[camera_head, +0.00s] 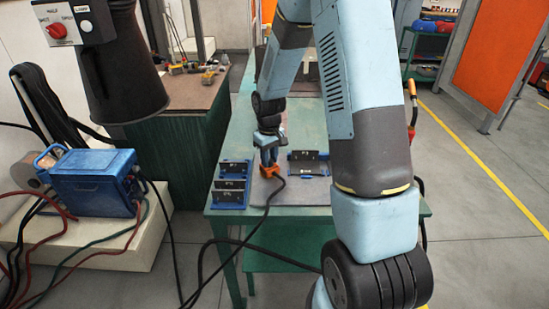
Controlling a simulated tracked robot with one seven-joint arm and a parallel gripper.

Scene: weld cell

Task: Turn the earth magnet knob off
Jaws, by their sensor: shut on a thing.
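The earth magnet (271,173), a small orange piece with a black cable running from it, sits near the front of the green table (222,142). My gripper (268,160) points down over it from the arm and is shut on its knob. The knob is mostly hidden by the gripper, so its setting cannot be read.
Dark plates with blue parts stand left (231,183) and right (309,163) of the magnet. The magnet's cable (262,222) hangs over the table's front edge. A blue welding unit (94,182) stands at left. A red selector switch (57,31) is at top left.

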